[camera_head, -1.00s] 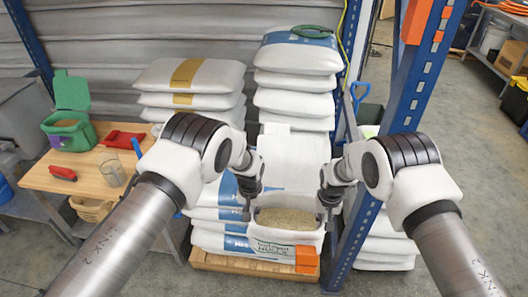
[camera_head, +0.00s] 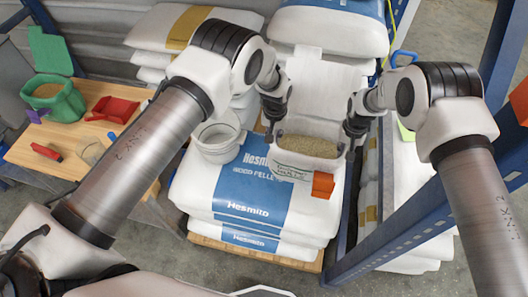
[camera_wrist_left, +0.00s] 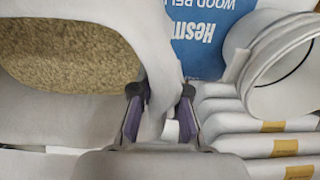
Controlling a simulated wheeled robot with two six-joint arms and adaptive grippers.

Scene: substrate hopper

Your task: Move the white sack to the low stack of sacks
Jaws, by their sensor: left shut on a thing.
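The white sack (camera_head: 290,170) is open at the top, with tan granules inside and an orange patch on its front. It also shows in the left wrist view (camera_wrist_left: 95,25). My left gripper (camera_head: 272,122) is shut on its left rim; the wrist view shows the white edge between the fingers (camera_wrist_left: 161,103). My right gripper (camera_head: 350,136) is at its right rim; its fingertips are too small to read. The low stack of sacks (camera_head: 235,185), white with blue Hesmito print, lies on a wooden pallet below and in front of the white sack. Whether they touch is unclear.
A white bucket (camera_head: 217,146) stands on the stack's left part. A blue rack post and beam (camera_head: 400,222) run close on the right. Taller sack piles (camera_head: 328,30) stand behind. A wooden bench (camera_head: 45,135) with a green bag and red scoop is at the left.

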